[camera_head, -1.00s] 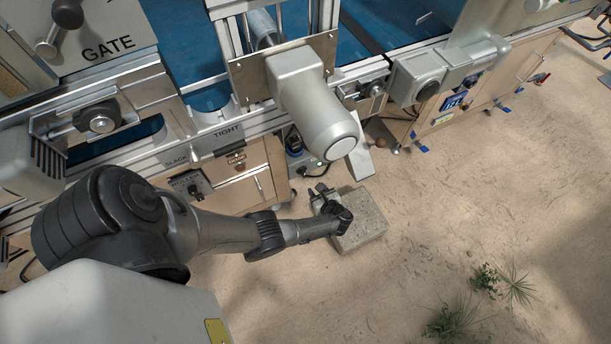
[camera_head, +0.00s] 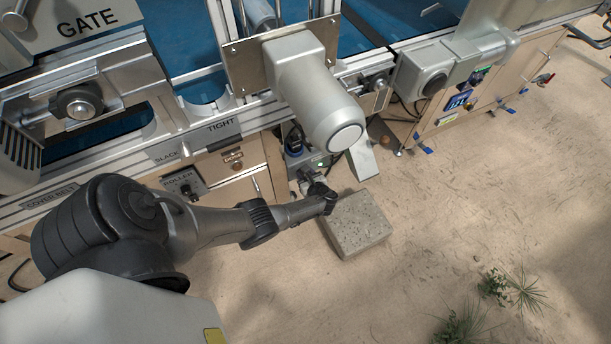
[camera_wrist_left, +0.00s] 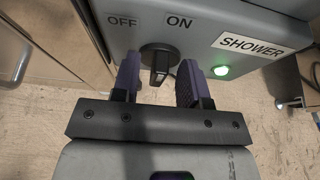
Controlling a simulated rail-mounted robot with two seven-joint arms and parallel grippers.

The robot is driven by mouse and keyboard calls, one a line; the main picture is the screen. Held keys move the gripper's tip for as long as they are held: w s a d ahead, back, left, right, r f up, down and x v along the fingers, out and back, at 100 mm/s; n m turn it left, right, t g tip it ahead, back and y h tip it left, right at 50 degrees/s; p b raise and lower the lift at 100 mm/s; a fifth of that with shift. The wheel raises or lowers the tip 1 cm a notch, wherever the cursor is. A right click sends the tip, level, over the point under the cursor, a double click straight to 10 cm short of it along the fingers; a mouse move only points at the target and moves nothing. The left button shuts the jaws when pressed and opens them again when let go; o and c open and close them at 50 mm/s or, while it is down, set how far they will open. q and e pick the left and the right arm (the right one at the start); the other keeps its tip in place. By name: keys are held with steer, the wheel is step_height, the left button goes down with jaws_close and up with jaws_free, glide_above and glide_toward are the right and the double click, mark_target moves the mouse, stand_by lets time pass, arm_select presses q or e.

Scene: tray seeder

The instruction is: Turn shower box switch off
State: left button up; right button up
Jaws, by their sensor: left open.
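The grey shower box (camera_wrist_left: 215,25) fills the top of the left wrist view, with OFF, ON and SHOWER labels. Its black switch knob (camera_wrist_left: 160,58) sits below OFF and ON; I cannot tell clearly which label it points to. A green lamp (camera_wrist_left: 220,71) on the box is lit. My left gripper (camera_wrist_left: 161,78) is open, with one finger on each side of the knob; contact is not clear. In the head view, the left gripper (camera_head: 314,188) is at the front of the small box (camera_head: 317,161) under the machine. My right gripper is not in view.
A stone block (camera_head: 356,222) lies on the floor just right of the left gripper. A big grey motor housing (camera_head: 310,95) overhangs the box. Cabinets (camera_head: 232,177) stand to the left. Sandy floor at the right is mostly clear, with small plants (camera_head: 495,285).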

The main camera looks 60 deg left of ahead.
arm_select(q)
steer(key=shift+c, duration=0.3)
jaws_close()
